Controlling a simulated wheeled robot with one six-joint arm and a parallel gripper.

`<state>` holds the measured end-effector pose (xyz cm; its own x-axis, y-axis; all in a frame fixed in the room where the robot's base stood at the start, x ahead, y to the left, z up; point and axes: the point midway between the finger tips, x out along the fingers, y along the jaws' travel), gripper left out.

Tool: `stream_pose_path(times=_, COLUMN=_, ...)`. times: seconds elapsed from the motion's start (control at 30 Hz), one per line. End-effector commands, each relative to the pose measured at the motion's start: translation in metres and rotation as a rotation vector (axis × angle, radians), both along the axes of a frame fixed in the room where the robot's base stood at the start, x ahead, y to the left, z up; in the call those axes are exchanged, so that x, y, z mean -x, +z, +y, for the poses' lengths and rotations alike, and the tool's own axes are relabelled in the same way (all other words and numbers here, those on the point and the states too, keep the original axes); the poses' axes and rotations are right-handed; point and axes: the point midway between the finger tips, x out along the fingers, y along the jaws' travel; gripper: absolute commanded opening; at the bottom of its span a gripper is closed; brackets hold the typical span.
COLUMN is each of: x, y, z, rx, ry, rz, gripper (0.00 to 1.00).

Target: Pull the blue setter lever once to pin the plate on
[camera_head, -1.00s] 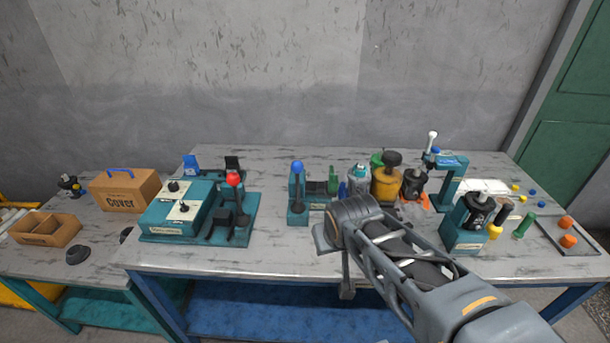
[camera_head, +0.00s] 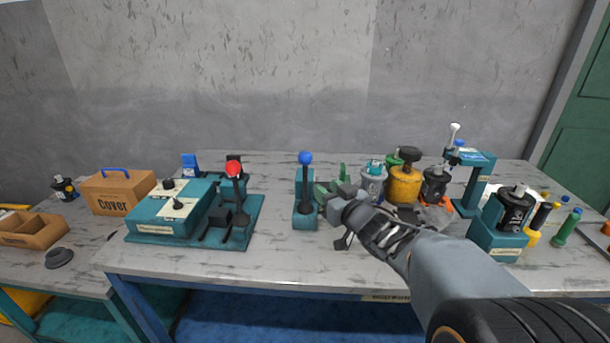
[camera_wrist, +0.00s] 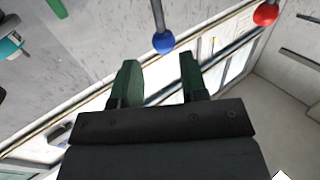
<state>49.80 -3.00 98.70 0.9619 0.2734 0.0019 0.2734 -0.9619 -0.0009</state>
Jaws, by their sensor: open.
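The blue setter lever, with a round blue knob (camera_head: 305,158) on a dark rod, stands upright on a narrow teal base (camera_head: 305,222) near the middle of the bench. My gripper (camera_head: 331,184) is just right of the lever, with its green fingers towards it. In the wrist view the two green fingers (camera_wrist: 159,66) are apart and empty. The blue knob (camera_wrist: 163,43) shows just past the fingertips, between their lines, with no visible contact. The plate cannot be made out; my gripper covers part of the area right of the lever.
A red-knobbed lever (camera_head: 233,170) stands on a teal station (camera_head: 160,242) to the left. A cardboard Cover box (camera_head: 118,193) sits far left. Bench front is clear.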

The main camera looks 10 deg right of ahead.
Motion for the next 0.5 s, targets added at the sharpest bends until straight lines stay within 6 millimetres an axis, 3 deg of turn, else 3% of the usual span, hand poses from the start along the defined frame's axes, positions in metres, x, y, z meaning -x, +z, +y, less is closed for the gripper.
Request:
stream_pose_path(times=0.2, x=-0.042, y=-0.002, z=0.013, rx=0.0, ry=0.002, rz=0.002, gripper=0.4)
stream_pose_path(times=0.5, x=-0.09, y=-0.001, z=0.026, rx=0.001, ry=0.0, rz=0.002, gripper=0.4)
